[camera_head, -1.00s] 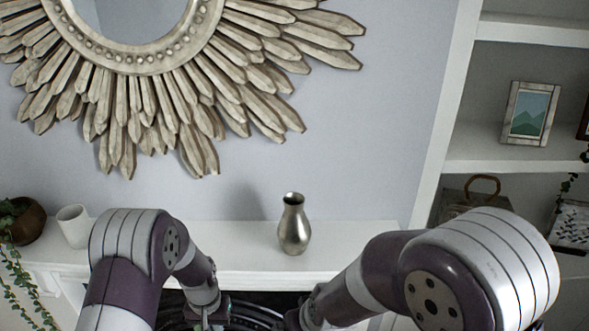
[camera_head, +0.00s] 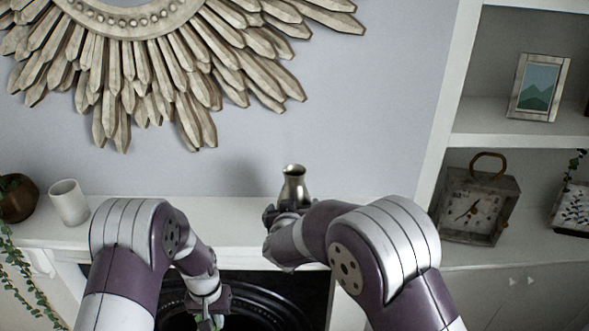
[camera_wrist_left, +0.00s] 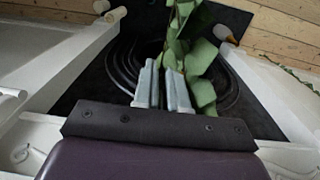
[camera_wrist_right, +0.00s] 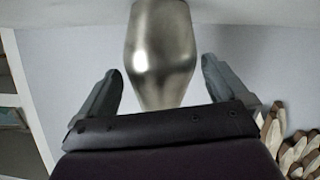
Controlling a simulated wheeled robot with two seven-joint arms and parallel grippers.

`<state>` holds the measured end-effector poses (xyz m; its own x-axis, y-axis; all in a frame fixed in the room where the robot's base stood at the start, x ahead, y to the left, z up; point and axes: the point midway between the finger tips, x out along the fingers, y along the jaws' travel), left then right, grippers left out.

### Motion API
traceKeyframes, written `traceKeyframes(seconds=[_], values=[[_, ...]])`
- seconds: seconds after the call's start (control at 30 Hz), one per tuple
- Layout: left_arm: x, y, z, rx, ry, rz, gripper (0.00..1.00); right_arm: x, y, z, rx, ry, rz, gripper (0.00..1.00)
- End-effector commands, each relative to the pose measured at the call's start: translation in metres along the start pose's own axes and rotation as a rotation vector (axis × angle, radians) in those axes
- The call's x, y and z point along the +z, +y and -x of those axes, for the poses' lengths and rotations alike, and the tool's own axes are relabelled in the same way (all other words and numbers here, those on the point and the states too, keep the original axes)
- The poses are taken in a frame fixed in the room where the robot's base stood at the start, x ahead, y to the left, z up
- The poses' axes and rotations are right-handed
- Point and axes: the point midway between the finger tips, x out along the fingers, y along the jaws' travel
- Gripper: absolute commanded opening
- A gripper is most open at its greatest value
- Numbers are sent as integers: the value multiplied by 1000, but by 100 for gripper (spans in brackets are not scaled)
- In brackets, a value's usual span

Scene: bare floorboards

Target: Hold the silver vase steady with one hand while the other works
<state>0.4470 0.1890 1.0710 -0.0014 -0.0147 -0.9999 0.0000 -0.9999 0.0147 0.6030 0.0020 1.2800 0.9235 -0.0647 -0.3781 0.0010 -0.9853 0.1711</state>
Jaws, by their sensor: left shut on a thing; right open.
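The silver vase (camera_head: 294,183) stands upright on the white mantel, its lower part hidden behind my right gripper (camera_head: 283,212). In the right wrist view, the vase (camera_wrist_right: 161,55) is between the two open fingers of my right gripper (camera_wrist_right: 162,85), with a gap on each side. My left gripper (camera_head: 210,318) is low in front of the fireplace opening. In the left wrist view, my left gripper (camera_wrist_left: 168,85) is shut on a green leafy stem (camera_wrist_left: 187,45).
A white cup (camera_head: 69,202) and a brown plant pot (camera_head: 18,198) stand on the mantel (camera_head: 235,215) at the left. A clock (camera_head: 478,205) and picture frame (camera_head: 539,87) are on the right shelves. A sunburst mirror hangs above.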

Motion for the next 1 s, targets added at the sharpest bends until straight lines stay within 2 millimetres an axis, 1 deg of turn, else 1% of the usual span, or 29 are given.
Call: traceKeyframes(seconds=[0.03,0.1,0.23,0.4,0.6,0.67,0.7,0.8,1.0], values=[[0,0,-5,0,0,0,0,3,0,-10,1,0,0,100],[0,0,-6,0,0,0,0,2,0,-19,1,0,-1,100],[0,0,-9,0,0,0,0,1,0,-32,0,0,0,100],[0,0,-9,0,0,0,0,0,0,-37,-1,0,0,100],[0,0,-9,0,0,0,0,0,0,-36,-1,0,0,100],[0,0,-9,0,0,0,0,0,0,-36,-1,0,0,80],[0,0,-9,0,0,0,0,0,0,-36,-1,0,0,67],[0,0,-9,0,0,0,0,0,0,-36,-1,0,0,40],[0,0,-9,0,0,0,0,0,0,-36,-1,0,0,39]])
